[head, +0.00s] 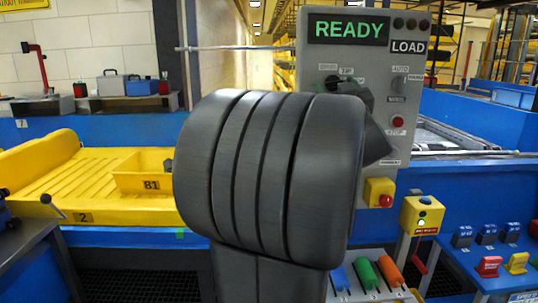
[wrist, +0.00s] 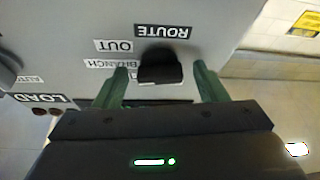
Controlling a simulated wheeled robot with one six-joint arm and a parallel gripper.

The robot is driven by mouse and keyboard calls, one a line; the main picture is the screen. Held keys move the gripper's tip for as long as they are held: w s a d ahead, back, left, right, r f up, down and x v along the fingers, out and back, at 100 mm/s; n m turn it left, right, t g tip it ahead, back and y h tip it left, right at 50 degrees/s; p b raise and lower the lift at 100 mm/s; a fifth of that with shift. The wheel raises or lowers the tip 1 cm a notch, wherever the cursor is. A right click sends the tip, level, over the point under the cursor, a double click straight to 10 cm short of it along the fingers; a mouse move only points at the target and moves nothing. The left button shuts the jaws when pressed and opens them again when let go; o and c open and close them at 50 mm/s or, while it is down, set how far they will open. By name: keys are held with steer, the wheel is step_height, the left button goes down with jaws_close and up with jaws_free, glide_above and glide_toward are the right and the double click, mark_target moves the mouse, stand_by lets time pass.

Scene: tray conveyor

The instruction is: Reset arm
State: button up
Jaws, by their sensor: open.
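My gripper (wrist: 163,82) is open, with its two green fingers apart on either side of a black knob (wrist: 160,66) in the wrist view. The knob is on a grey control panel, near labels reading ROUTE, OUT and BRANCH, which appear upside down. Nothing is visibly clamped between the fingers; whether they touch the knob I cannot tell.
A yellow tray (head: 50,172) with a yellow bin (head: 140,182) marked B1 lies at left on the blue conveyor frame. A yellow box (head: 422,214) is at right of the arm. Coloured handles (head: 365,273) and several small switches sit low at right.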

steer(key=b+v, duration=0.1)
steer(key=v, duration=1.3)
steer(key=p+x, duration=0.1)
steer(key=x, duration=1.3)
steer(key=shift+w+m, duration=0.15)
steer(key=shift+m, duration=0.25)
steer(key=shift+s+a+r+m+h, duration=0.1)
steer(key=shift+m+h, duration=0.4)
steer(key=shift+m, duration=0.1)
steer(key=shift+s+a+r+m+h, duration=0.1)
steer(key=shift+m+h, duration=0.4)
steer(key=shift+m, duration=0.1)
steer(key=m+h+p, duration=0.1)
steer(key=m+p, duration=0.1)
steer(key=m, duration=0.1)
steer(key=shift+h, duration=0.3)
steer(key=m+h+p, duration=0.1)
steer(key=m+p, duration=0.1)
steer(key=m+h+p, duration=0.1)
steer(key=m+p, duration=0.1)
steer(key=m, duration=0.1)
steer(key=shift+r+g+p, duration=0.15)
steer(key=shift+g+p, duration=0.15)
steer(key=shift+p, duration=0.1)
steer(key=b+v, duration=0.3)
steer(key=v, duration=0.9)
steer(key=shift+s+a+f+h, duration=0.2)
steer(key=shift+f+h, duration=0.1)
steer(key=shift+f, duration=0.1)
